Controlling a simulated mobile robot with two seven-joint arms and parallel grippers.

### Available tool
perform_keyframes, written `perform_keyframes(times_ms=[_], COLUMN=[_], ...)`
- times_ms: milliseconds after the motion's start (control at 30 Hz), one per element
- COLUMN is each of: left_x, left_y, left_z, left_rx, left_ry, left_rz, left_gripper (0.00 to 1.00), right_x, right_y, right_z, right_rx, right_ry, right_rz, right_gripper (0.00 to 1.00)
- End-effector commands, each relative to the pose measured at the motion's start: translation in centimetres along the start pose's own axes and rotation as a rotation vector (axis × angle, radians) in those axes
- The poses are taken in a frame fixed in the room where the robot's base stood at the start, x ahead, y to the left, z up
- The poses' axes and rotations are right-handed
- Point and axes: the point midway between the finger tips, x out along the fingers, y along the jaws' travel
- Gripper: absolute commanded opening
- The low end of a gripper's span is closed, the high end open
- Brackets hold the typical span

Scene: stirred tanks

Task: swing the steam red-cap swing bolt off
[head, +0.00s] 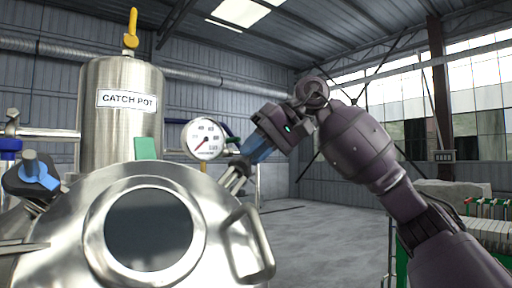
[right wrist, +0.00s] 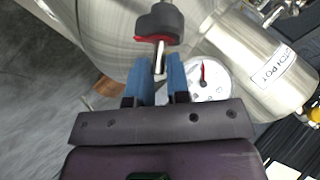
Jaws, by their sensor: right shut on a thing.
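The red-cap swing bolt (right wrist: 160,24) shows in the right wrist view as a black lobed knob with a red band on a bright metal stem. My right gripper (right wrist: 161,80) has its blue fingers either side of that stem, just below the knob, and is shut on it. In the head view my right gripper (head: 243,164) reaches down to the right edge of the domed steel tank lid (head: 82,225). I cannot make out the red cap there. My left gripper is not in view.
A black knob with a blue part (head: 38,176) sits at the lid's left. A round dark window (head: 150,230) and a bent handle (head: 262,250) are on the lid. A dial gauge (head: 205,139) and the catch pot (head: 122,125) stand behind.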

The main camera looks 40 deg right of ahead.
Motion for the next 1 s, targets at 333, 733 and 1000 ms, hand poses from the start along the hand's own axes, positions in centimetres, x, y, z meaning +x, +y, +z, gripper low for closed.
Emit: perform_keyframes(times_ms=[333,733,1000], left_x=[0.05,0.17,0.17], left_y=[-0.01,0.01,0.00], left_z=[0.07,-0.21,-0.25], left_rx=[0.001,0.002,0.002], left_ry=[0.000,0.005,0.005], left_rz=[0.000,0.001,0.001], left_gripper=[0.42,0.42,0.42], right_x=[0.74,0.48,0.35], right_y=[0.53,0.26,0.14], right_z=[0.03,0.05,0.05], right_rx=[0.004,0.001,0.000], right_ry=[-0.013,-0.009,-0.007], right_rz=[0.015,0.007,0.004], right_gripper=[0.00,0.37,0.37])
